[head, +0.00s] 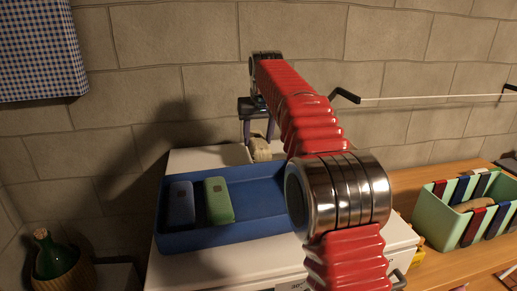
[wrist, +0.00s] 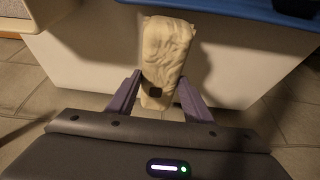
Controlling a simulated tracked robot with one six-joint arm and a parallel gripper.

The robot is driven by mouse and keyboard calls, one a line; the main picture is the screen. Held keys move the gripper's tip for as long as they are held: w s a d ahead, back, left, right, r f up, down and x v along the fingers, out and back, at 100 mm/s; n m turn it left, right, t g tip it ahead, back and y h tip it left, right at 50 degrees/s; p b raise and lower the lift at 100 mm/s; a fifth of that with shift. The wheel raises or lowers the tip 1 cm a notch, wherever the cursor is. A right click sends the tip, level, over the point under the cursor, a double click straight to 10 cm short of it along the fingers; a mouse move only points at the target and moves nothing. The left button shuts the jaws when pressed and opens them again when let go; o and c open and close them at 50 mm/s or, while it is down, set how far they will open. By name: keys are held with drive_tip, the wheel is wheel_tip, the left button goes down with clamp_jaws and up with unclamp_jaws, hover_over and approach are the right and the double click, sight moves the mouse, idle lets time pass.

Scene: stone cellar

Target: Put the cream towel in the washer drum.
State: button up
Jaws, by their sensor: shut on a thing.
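My gripper (head: 258,135) is past the far edge of the white washer top (head: 204,159) in the head view. It is shut on the cream towel (head: 261,149), only a small part of which shows there. In the wrist view, the purple fingers of my gripper (wrist: 160,88) close on both sides of the towel (wrist: 167,45). The towel is a wrinkled, elongated bundle with a dark square patch near the fingers. A white panel (wrist: 90,65) lies beyond it. No drum opening shows in either view.
A blue tray (head: 200,241) on the white top holds a blue pack (head: 181,204) and a green pack (head: 218,200). A mint basket (head: 445,229) with striped sides stands on a wooden surface at right. A green bottle (head: 52,257) is at lower left; a checked cloth (head: 40,50) hangs above.

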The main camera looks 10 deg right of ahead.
sight(259, 141)
idle(0.3)
drive_tip(key=shift+f, duration=1.9)
drive_tip(key=o, duration=1.1)
drive_tip(key=v, duration=1.2)
drive_tip(key=shift+o, duration=0.4)
